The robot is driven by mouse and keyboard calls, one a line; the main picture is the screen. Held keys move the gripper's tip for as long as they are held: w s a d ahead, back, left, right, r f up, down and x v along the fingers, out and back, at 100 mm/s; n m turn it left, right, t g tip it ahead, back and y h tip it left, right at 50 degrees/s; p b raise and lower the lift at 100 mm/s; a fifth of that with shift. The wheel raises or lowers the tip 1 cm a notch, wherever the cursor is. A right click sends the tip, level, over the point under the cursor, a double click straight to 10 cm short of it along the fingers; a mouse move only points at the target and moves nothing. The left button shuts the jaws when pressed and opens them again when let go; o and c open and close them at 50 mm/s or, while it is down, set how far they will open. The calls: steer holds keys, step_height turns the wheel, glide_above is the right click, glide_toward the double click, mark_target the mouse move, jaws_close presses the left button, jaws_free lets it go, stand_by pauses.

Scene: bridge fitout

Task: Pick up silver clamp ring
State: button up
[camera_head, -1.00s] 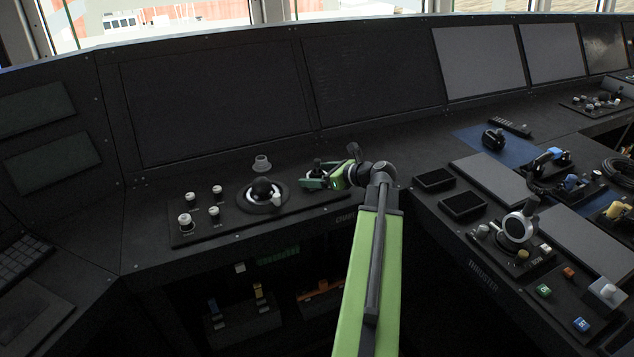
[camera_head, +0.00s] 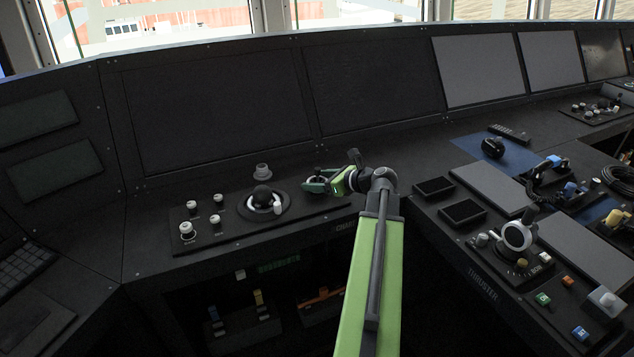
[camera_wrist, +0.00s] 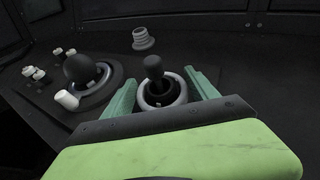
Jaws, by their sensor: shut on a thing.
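The silver clamp ring (camera_wrist: 182,88) shows in the wrist view as a pale, rounded ring around a short black joystick (camera_wrist: 154,68). My gripper (camera_wrist: 161,82) has one green finger on each side of the ring and is shut on it. The ring encircles the stick; I cannot tell whether it still rests on the panel. In the head view my gripper (camera_head: 316,184) is over the right part of the joystick panel, and its fingers hide most of the ring.
Left of my gripper stand a black ball control (camera_head: 263,196) with a white knob, a grey ribbed collar (camera_head: 263,170) and several small white-topped knobs. Dark screens rise behind. Two shallow black trays (camera_head: 463,212) lie to the right. An open shelf recess is below.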

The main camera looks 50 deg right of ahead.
step_height(320, 180, up, 14)
steer(key=p, duration=1.3)
steer(key=shift+r, duration=0.2)
